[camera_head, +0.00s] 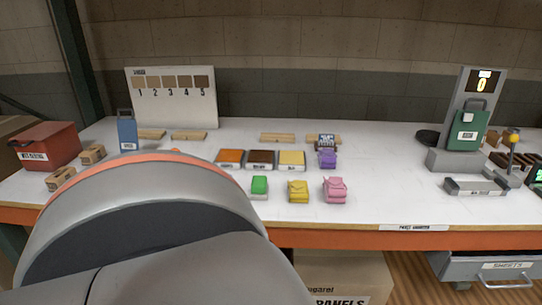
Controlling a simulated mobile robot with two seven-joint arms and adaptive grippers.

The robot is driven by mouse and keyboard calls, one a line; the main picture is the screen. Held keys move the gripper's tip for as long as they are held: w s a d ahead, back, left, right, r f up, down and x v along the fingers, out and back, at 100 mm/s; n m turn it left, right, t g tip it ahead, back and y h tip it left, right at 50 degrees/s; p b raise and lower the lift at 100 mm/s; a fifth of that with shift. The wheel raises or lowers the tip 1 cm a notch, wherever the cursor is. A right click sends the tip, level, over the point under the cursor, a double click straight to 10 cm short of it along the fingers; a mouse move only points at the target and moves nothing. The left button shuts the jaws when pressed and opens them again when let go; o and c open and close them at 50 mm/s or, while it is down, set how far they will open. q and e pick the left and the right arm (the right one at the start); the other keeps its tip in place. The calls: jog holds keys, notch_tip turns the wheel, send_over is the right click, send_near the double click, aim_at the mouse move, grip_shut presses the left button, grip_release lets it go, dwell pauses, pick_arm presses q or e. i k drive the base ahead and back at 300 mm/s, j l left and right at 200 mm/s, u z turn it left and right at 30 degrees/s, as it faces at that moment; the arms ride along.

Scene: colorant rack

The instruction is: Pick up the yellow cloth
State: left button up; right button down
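The yellow cloth (298,191) lies in a small folded heap near the front edge of the white-topped table, in the middle of the head view. It sits between a green-topped block (259,187) on its left and a pink cloth (336,189) on its right, apart from both. Neither of my grippers shows in this view. A large grey rounded part of my own arm with an orange band fills the lower left and hides the table there.
A red box (46,146) and blue container (127,132) are left. A green container (467,131) on a grey stand is right. The table's right-centre is clear.

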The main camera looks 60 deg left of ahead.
aim_at(299, 191)
jog(key=u, duration=1.85)
